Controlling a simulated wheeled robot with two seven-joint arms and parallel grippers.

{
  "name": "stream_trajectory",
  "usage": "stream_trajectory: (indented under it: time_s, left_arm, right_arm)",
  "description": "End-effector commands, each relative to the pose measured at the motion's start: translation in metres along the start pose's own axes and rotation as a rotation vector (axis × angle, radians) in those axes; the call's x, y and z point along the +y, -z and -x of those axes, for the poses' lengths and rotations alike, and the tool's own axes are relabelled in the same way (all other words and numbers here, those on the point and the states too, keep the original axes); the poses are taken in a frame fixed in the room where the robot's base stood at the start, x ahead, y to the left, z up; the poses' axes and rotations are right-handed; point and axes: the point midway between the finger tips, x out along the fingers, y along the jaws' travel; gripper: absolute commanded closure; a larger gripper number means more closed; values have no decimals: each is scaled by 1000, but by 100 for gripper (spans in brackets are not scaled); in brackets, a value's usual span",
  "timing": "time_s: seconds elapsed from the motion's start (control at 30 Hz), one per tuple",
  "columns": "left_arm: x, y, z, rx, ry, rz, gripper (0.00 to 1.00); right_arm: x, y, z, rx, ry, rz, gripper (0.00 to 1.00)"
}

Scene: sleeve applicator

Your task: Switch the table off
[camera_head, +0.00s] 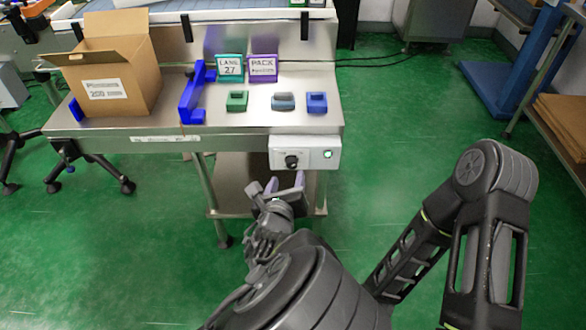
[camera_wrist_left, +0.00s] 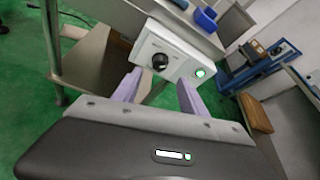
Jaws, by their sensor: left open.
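A white control box (camera_head: 312,146) is fixed to the front edge of the steel table (camera_head: 222,124). It bears a black rotary knob (camera_head: 291,161) on its left and a green lit button (camera_head: 327,154) on its right. My left gripper (camera_head: 285,184) is open and empty, just below and in front of the box. In the left wrist view its two purple fingers (camera_wrist_left: 160,82) stand apart, with the knob (camera_wrist_left: 160,62) beyond the gap between them. The green light (camera_wrist_left: 200,72) lies above the right finger. The fingers appear not to touch the knob. My right gripper is not in view.
On the table stand an open cardboard box (camera_head: 110,75), a blue bracket (camera_head: 193,95), a teal sign (camera_head: 230,66) and a purple sign (camera_head: 263,68). Small green and blue blocks lie near the front. A lower shelf (camera_head: 240,190) sits under the table.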

Motion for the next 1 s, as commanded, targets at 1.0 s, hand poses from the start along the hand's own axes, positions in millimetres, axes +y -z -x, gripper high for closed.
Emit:
stream_trajectory:
  time_s: [1.0]
  left_arm:
    - [1,1,-78,3,-1,2,50]
  right_arm:
    - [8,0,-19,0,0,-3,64]
